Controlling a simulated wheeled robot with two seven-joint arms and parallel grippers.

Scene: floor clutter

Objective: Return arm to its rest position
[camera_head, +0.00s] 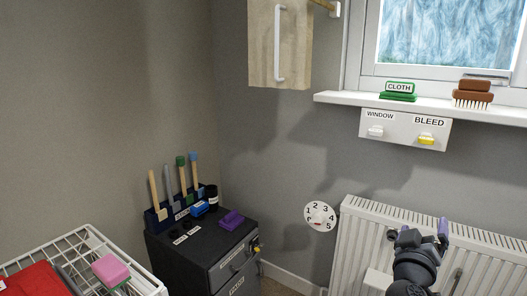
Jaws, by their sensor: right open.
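My right gripper (419,233) is at the lower right, in front of the white radiator (352,240). Its dark wrist and arm come up from the bottom edge. Its purple-tipped fingers are spread apart with nothing seen between them. Whether it touches the radiator cannot be told. My left gripper is not in view.
A numbered dial (320,215) is left of the radiator. A black cabinet (190,250) holds tools in a rack. A white wire basket (88,238) stands at lower left. Above are a wooden wall cupboard (300,45) and a windowsill (345,98) with a green cloth block and brown brush.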

